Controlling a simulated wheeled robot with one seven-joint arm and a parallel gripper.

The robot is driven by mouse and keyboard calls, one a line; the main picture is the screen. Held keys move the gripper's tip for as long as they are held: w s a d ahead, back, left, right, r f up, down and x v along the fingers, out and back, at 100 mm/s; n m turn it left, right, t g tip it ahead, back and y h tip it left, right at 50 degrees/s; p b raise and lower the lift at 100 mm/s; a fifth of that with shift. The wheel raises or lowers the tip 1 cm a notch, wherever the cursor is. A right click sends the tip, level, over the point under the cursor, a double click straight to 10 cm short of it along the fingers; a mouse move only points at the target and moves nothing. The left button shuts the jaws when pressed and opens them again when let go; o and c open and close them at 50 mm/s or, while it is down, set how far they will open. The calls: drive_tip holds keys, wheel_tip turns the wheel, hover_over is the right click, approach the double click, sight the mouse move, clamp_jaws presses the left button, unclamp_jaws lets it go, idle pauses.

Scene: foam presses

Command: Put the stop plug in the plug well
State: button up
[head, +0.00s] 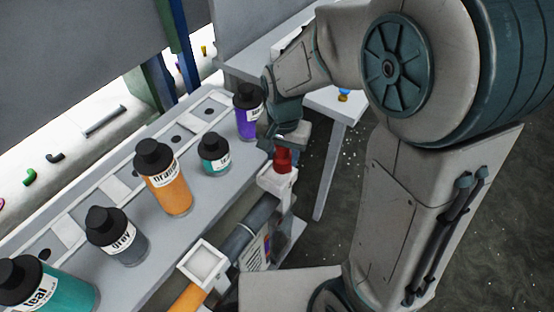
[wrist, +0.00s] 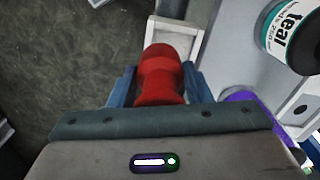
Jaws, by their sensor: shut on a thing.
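The stop plug (head: 283,158) is red and knobbed. My gripper (head: 285,143) is shut on it; in the wrist view the plug (wrist: 160,75) sits between the blue fingers of my gripper (wrist: 158,92). Right under the plug in the head view is a white square cup (head: 268,182), which looks like the plug well. In the wrist view this white cup (wrist: 192,37) lies just beyond the plug's far end, partly covered by it. I cannot tell whether the plug's lower end is above the rim or inside it.
A second white square cup (head: 205,262) stands nearer, by an orange cylinder (head: 187,298). Left, a grey bench holds black-capped bottles: purple (head: 247,118), small teal (head: 214,160), orange (head: 170,190), gray (head: 122,243) and large teal (head: 55,290). Open floor (head: 335,200) lies right of the cups.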

sight(277, 163)
drive_tip(key=shift+w+a+f, duration=0.55)
drive_tip(key=shift+w+a, duration=0.05)
drive_tip(key=shift+w, duration=0.1)
drive_tip(key=shift+f+p, duration=0.3)
drive_tip(key=shift+f, duration=1.7)
drive_tip(key=shift+f, duration=0.2)
drive_tip(key=o, duration=1.3)
drive_tip(key=shift+o, duration=0.2)
drive_tip(key=shift+r, duration=0.1)
